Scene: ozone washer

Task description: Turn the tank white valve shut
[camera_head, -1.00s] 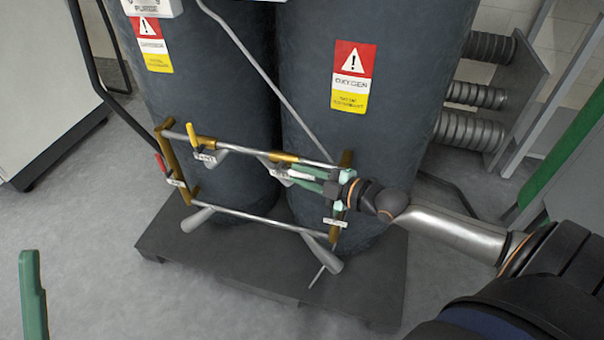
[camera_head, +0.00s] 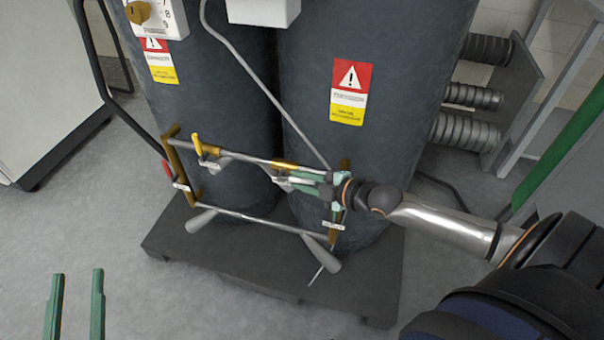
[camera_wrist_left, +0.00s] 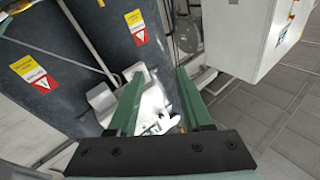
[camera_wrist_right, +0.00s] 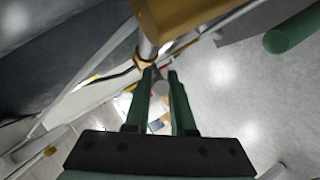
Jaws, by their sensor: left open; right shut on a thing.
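My right gripper (camera_head: 300,180) reaches in from the right to the upper pipe of a valve frame (camera_head: 262,218) in front of two dark tanks. Its green fingers are shut on a small pale piece, which I take to be the white valve (camera_wrist_right: 160,88); it shows between the fingertips in the right wrist view (camera_wrist_right: 160,74). Most of this valve is hidden by the fingers in the head view. My left gripper (camera_head: 77,275) is open and empty, low at the left, well away from the frame; its spread fingers show in the left wrist view (camera_wrist_left: 158,76).
A yellow valve handle (camera_head: 197,145) and a red handle (camera_head: 167,168) sit left on the pipe frame. The tanks (camera_head: 365,45) stand on a dark platform (camera_head: 215,267). A white cabinet (camera_head: 40,80) stands at the left. Grey floor is open at the front left.

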